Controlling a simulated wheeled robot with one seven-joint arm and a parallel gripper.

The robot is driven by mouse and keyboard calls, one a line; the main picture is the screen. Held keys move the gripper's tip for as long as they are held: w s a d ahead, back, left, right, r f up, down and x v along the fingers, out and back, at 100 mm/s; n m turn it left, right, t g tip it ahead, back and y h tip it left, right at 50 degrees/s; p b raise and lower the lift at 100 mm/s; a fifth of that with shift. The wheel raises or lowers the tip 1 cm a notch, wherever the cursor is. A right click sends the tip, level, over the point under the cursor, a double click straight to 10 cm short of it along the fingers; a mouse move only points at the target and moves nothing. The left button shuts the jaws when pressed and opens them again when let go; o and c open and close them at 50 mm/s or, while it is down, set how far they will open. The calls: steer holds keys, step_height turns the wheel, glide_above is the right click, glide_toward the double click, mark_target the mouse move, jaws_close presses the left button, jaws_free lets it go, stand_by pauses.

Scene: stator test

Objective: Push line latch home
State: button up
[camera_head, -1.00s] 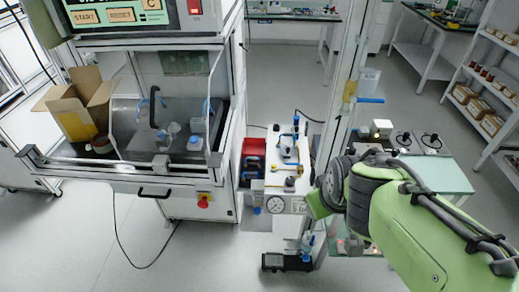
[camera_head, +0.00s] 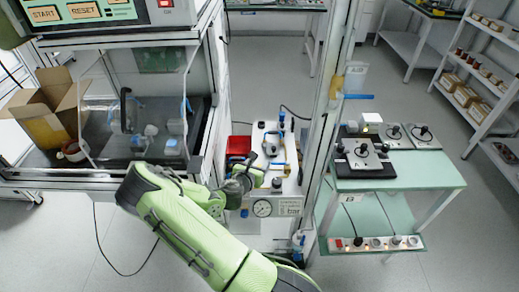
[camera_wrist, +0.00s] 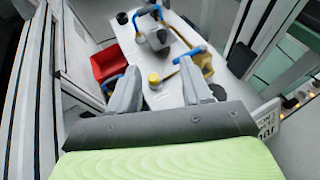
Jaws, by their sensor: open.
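A white panel unit (camera_head: 292,190) with fittings stands in the centre of the head view; its white face also fills the middle of the wrist view (camera_wrist: 170,98). A yellow knob (camera_wrist: 154,77) shows between my open fingers, and a blue lever (camera_wrist: 188,55) lies just beyond the right finger. My gripper (camera_wrist: 158,68) is open and empty over the panel; in the head view my gripper (camera_head: 252,178) is at the panel's left side, above the gauge (camera_head: 263,208). I cannot tell which fitting is the line latch, nor whether the fingers touch the panel.
A red bin (camera_head: 238,146) sits left of the panel. A metal post (camera_head: 327,120) rises close on its right. The glass-fronted machine (camera_head: 100,185) is at the left. A green-topped table (camera_head: 420,172) with joystick boxes stands at the right. Floor beyond the panel is clear.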

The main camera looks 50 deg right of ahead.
mark_target(273, 149)
steer(key=b+x, duration=0.2)
steer(key=x, duration=1.2)
steer(key=shift+d+f, duration=0.2)
steer(key=shift+d, duration=0.1)
jaws_close()
